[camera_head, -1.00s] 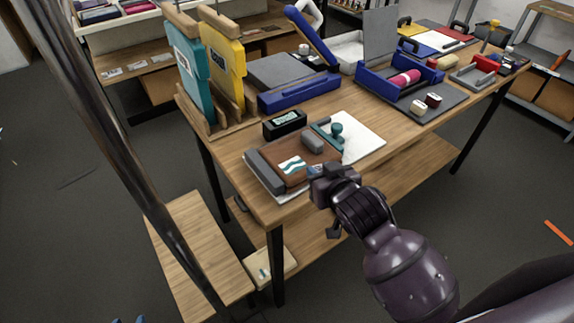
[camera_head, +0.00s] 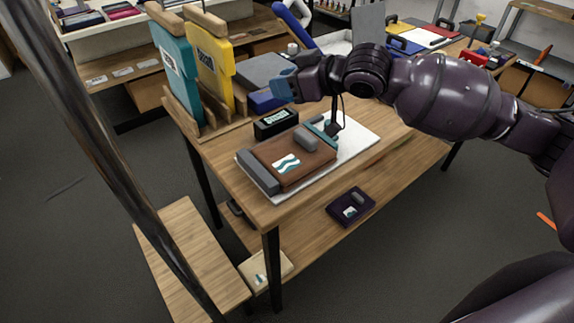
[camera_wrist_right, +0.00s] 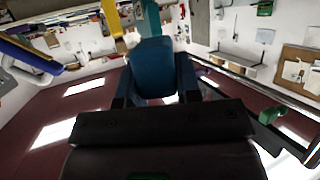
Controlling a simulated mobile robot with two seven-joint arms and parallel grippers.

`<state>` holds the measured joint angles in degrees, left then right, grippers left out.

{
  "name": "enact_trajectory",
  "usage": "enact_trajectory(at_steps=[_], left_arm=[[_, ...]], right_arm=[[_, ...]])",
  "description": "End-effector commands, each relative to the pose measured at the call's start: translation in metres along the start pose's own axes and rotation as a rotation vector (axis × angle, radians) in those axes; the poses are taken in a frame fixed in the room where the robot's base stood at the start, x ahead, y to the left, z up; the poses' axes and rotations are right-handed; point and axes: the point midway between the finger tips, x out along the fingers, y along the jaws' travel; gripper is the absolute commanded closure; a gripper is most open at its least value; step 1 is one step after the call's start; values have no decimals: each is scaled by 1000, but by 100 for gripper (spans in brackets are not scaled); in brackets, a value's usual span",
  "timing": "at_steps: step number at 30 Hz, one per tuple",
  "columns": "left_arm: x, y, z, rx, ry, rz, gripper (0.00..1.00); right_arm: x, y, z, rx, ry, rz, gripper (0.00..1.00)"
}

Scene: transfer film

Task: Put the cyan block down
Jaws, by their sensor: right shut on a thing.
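My right gripper (camera_head: 290,86) is raised above the back left part of the wooden table, its arm reaching in from the right. It is shut on the cyan block (camera_head: 281,87), which looks dark blue-teal at the gripper's tip. In the right wrist view the block (camera_wrist_right: 152,66) sits between the two dark fingers of the right gripper (camera_wrist_right: 154,90). The block is in the air, apart from the table top (camera_head: 225,150). My left gripper is not in view.
A brown case (camera_head: 296,163) lies on a white board (camera_head: 352,150) near the front edge. A black box (camera_head: 275,124) stands behind it. Teal (camera_head: 176,68) and yellow (camera_head: 214,62) panels stand upright at left.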

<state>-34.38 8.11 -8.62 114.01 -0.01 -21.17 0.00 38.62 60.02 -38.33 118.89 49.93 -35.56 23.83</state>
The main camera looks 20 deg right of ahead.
Motion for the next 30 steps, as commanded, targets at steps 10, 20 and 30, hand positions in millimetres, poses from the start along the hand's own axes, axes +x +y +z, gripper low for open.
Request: enact_trajectory(at_steps=[10, 20, 30], left_arm=[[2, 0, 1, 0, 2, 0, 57], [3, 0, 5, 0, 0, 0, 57], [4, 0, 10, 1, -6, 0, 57]], right_arm=[[14, 4, 36, 5, -4, -3, 91], [41, 3, 102, 3, -2, -3, 91], [57, 4, 140, 0, -1, -1, 91]])
